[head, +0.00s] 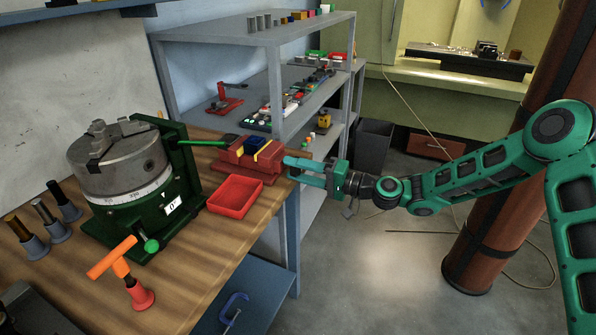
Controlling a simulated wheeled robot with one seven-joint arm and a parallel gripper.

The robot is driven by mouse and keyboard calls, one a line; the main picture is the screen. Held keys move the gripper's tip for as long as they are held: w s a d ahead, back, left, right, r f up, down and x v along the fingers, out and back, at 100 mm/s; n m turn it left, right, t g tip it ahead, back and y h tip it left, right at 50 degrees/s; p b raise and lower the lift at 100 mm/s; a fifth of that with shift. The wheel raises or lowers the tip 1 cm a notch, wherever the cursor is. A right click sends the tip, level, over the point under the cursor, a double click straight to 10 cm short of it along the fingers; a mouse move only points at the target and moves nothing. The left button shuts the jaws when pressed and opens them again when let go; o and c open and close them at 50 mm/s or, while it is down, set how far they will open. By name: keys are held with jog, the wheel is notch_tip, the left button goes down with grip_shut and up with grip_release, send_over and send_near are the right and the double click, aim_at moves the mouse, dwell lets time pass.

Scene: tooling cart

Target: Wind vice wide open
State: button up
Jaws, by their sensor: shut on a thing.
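The red vice (243,157) stands on the right end of the wooden bench, with a dark blue block (257,142) and a yellow strip at its jaws. I cannot tell how wide the jaw gap is. My green gripper (290,166) reaches in from the right, level with the bench edge. Its fingers are shut at the right end of the vice, where its handle would be. The fingers hide most of the part they hold.
A red tray (235,196) lies just in front of the vice. A grey shelf (270,37) rises behind.

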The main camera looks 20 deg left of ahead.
jog(key=shift+w+d+f+n, duration=0.15)
jog(key=shift+w+n, duration=0.2)
jog(key=shift+n, duration=0.55)
jog(key=shift+w+d+f+n, duration=0.1)
jog(key=shift+w+n, duration=0.2)
jog(key=shift+n, duration=0.6)
jog(key=shift+n+t, duration=0.3)
jog(key=shift+n, duration=1.1)
jog(key=n, duration=0.5)
jog(key=shift+f, duration=0.15)
jog(key=shift+n, duration=0.3)
jog(key=o, duration=1.1)
jog(key=shift+w+f, duration=0.1)
jog(key=shift+c, duration=0.2)
jog(key=shift+a, duration=0.1)
jog(key=shift+s, duration=0.2)
